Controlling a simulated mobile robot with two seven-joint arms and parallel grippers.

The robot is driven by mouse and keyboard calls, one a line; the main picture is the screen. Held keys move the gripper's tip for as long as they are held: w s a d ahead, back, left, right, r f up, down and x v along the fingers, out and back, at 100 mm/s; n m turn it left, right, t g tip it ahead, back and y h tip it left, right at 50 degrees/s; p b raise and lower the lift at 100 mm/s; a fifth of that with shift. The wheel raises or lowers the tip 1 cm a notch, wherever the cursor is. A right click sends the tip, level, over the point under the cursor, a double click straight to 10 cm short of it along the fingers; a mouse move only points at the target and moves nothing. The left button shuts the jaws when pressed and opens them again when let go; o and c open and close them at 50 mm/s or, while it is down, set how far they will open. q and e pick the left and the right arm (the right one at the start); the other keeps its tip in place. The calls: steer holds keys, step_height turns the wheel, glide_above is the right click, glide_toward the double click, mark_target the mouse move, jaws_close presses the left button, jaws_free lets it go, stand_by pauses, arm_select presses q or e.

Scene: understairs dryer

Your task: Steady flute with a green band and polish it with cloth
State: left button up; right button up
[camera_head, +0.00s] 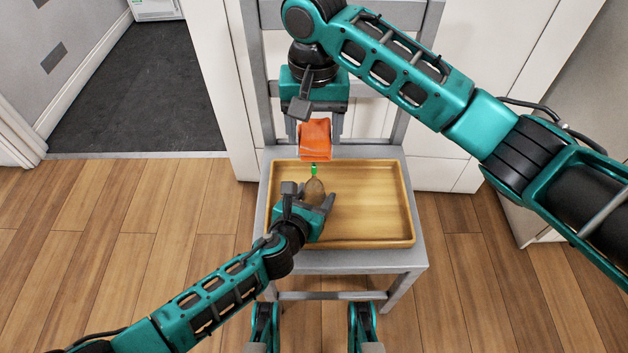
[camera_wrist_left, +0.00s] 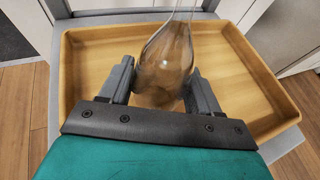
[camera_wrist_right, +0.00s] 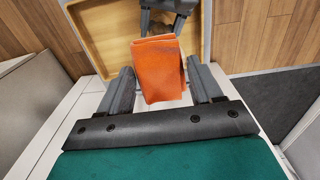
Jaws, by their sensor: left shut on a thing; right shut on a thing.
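The flute (camera_head: 315,189) is a clear, brownish-looking glass with a green band (camera_head: 314,170) near its far end. My left gripper (camera_head: 311,197) is shut around its bowl, over the tray. In the left wrist view the bowl (camera_wrist_left: 168,55) sits between the two fingers; the green band is out of that view. My right gripper (camera_head: 318,122) is shut on an orange folded cloth (camera_head: 315,142), which hangs just beyond the green band. The cloth (camera_wrist_right: 160,70) also shows between the fingers in the right wrist view. I cannot tell whether cloth and flute touch.
A shallow wooden tray (camera_head: 375,242) lies on a grey chair (camera_head: 418,215), and its right part is empty. The chair's backrest (camera_head: 257,90) rises behind my right gripper. White panels (camera_head: 450,165) stand behind the chair. Wooden floor (camera_head: 130,230) is open to the left.

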steer(key=shift+w, duration=0.6)
steer(key=shift+s+f, duration=0.15)
steer(key=shift+s, duration=1.6)
steer(key=shift+w, duration=1.7)
steer(key=shift+s+r, duration=0.2)
steer(key=shift+s, duration=1.5)
steer(key=shift+w, duration=1.75)
steer(key=shift+r, duration=2.45)
